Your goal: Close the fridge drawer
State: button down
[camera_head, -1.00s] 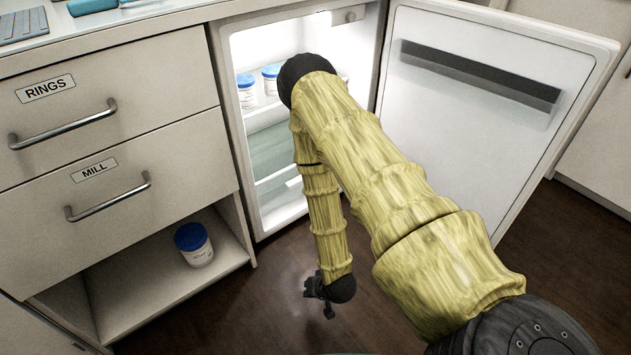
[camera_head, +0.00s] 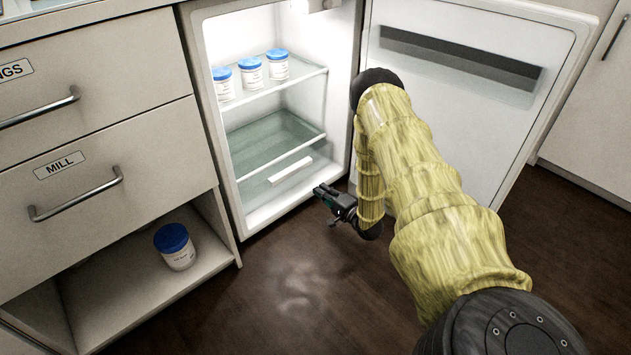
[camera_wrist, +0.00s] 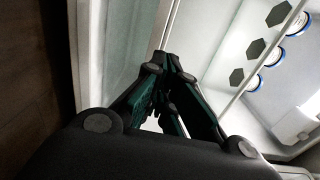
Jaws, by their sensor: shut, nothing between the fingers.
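The fridge drawer (camera_head: 272,146) is a clear, greenish bin low inside the open fridge (camera_head: 225,125), below the jar shelf. A white handle-like strip (camera_head: 291,171) shows at its lower front. I cannot tell exactly how far it is pulled out. My gripper (camera_head: 321,190) is shut and empty, just outside the fridge opening, right of and a little below the white strip, pointing left. It appears apart from the drawer. In the wrist view my gripper's fingers (camera_wrist: 167,62) are drawn together, with pale fridge surfaces beyond them.
The fridge door (camera_head: 450,110) stands wide open behind my arm. Three blue-lidded jars (camera_head: 251,73) stand on the fridge shelf. Another jar (camera_head: 175,247) stands in the open cubby below the MILL drawer (camera_head: 100,185). The floor (camera_head: 290,290) before the fridge is clear.

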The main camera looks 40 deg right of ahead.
aim_at(295, 170)
jog(key=w+b, duration=0.2)
jog(key=w, duration=0.2)
jog(key=w+b, duration=0.2)
jog(key=w, duration=0.2)
jog(key=w+a+b, duration=0.1)
jog(key=w+b, duration=0.1)
jog(key=w, duration=0.2)
jog(key=shift+w, duration=0.2)
